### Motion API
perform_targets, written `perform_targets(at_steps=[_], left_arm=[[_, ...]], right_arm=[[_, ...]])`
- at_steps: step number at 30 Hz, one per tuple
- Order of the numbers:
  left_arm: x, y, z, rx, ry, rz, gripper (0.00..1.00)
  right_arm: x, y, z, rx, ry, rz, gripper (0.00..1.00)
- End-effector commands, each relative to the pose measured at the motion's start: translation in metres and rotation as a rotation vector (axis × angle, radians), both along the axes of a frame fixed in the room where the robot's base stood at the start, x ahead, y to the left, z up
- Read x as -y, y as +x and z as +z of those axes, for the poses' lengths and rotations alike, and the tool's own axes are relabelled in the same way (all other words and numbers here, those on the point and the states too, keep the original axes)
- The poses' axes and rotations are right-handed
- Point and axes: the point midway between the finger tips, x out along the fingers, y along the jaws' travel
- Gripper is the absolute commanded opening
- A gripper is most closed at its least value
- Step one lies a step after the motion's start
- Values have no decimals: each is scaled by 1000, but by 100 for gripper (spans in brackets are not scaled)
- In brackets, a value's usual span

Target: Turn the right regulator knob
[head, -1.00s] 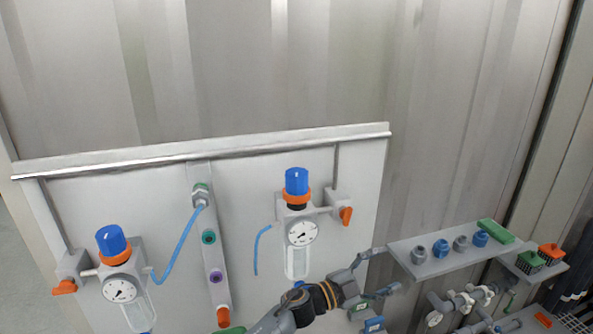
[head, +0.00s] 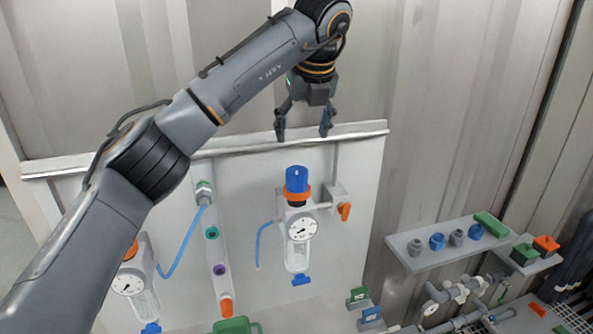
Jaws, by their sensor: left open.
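The right regulator knob (head: 297,180) is a blue cylinder with an orange collar (head: 297,195) below it. It sits on top of the right regulator, above a round white gauge (head: 301,227) and a clear bowl (head: 298,256). My left gripper (head: 303,137) is open and points down above the knob, with its two fingers apart and nothing between them. A gap shows between the fingertips and the knob top. The left regulator's gauge (head: 129,282) shows, but its blue knob is hidden behind my left arm. My right gripper is not in view.
An orange valve handle (head: 345,211) is close to the right of the right regulator. A blue hose (head: 262,243) hangs at its left. The panel's top rail (head: 361,132) runs behind my fingers. A grey shelf (head: 436,259) with fittings is at right.

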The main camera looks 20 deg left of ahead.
Motion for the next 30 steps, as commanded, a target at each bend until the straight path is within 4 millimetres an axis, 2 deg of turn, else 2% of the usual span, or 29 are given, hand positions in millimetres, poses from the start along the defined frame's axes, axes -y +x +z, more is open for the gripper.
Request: perform_targets(at_steps=[5, 18, 24, 30], left_arm=[[-5, 7, -24, -9, -3, -1, 71], [-23, 36, -102, -6, -3, -4, 71], [-27, 42, -121, -5, -4, -4, 71], [-27, 43, -125, -2, -4, -5, 71]], right_arm=[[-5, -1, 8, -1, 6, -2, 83], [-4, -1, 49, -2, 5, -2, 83], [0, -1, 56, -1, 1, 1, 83], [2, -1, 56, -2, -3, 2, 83]])
